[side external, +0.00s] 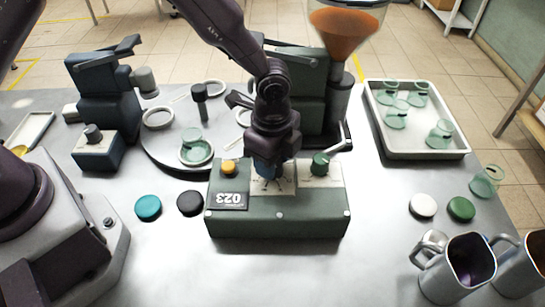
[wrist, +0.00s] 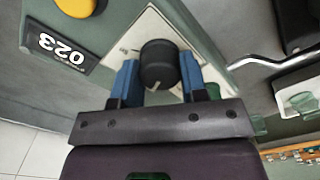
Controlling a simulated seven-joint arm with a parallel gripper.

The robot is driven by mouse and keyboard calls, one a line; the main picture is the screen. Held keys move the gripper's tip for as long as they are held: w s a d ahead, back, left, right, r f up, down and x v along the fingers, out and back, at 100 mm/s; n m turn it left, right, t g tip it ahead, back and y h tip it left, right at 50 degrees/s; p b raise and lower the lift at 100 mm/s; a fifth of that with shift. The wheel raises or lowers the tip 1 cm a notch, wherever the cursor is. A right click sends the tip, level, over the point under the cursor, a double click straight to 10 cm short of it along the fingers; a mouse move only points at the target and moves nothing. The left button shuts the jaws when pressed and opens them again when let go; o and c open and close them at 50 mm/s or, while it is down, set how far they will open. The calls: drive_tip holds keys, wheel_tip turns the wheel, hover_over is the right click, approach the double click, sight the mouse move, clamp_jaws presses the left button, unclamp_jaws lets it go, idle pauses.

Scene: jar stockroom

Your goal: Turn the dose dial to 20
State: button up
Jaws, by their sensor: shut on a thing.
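The dose dial is a round black knob (wrist: 159,64) on a pale plate on top of the green machine (side external: 277,225). A short light mark shows on the knob's lower edge in the wrist view. My gripper (wrist: 160,80) is shut on the dial, with one blue finger on each side of it. In the side view my gripper (side external: 268,172) comes down over the plate and hides the dial. A black panel (side external: 227,198) beside it carries white digits that look like 023, turned over. The scale marks around the dial are mostly hidden.
A yellow button (side external: 229,167) and a green knob (side external: 320,163) flank the dial. A turntable with a green jar (side external: 196,148) stands behind left, a filler with an orange hopper (side external: 345,32) behind. Lids (side external: 148,207), a jar tray (side external: 455,153) and metal jugs (side external: 457,268) stand around.

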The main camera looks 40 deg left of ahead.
drive_tip(key=n, duration=0.4)
drive_tip(key=shift+n, duration=1.6)
drive_tip(key=o, duration=0.9)
wheel_tip(320, 180, up, 13)
